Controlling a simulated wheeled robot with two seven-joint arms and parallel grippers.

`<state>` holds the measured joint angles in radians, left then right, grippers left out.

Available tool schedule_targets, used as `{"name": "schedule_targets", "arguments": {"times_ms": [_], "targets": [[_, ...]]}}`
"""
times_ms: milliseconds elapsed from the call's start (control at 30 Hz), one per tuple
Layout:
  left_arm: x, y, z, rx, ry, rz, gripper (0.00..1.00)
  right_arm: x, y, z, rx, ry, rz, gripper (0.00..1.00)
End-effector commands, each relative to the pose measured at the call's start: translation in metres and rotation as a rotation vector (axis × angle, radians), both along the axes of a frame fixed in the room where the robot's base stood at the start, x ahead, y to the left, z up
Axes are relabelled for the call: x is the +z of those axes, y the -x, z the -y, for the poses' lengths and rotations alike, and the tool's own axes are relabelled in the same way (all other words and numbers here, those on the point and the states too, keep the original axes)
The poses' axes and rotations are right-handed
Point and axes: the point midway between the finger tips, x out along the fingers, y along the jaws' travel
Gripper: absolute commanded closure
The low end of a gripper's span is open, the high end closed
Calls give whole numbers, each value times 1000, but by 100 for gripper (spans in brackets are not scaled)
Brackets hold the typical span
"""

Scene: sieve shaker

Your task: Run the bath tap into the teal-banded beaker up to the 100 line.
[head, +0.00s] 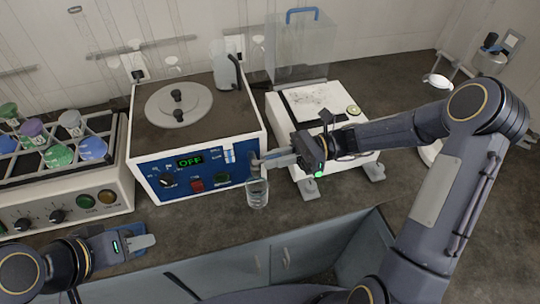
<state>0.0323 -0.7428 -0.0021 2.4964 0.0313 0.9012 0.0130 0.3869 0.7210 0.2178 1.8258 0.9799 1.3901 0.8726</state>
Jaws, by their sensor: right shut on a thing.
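The water bath (150,180) has a blue front panel with a green OFF display and a round lid. Its tap (254,163) is at the right end of the front, partly hidden by my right gripper. A clear glass beaker (257,195) stands upright on the bench below the tap. Its teal band, lines and water level are too small to make out. My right gripper (270,160) is at the tap, just above the beaker, and is shut on the tap. My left gripper (146,241) is low at the left, away from the bath, apparently empty; its finger gap is unclear.
A rack with several coloured flasks (60,150) stands left of the bath. A white balance (312,105) stands to the right, behind my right forearm, with a clear box (300,50) behind it. Bare bench lies in front of the bath.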

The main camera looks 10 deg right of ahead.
Motion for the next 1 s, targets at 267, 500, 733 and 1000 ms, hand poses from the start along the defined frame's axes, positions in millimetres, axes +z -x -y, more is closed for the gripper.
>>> {"name": "schedule_targets", "arguments": {"times_ms": [267,500,733,1000], "targets": [[0,0,0,0,0,0,64,1,0,0,-1,0,3,63],[0,0,0,0,0,0,64,0,0,0,-1,0,2,63],[-4,0,0,0,0,0,64,-1,-5,23,-7,2,3,63],[-10,0,0,0,0,0,64,-1,-11,66,-4,0,3,63]]}}
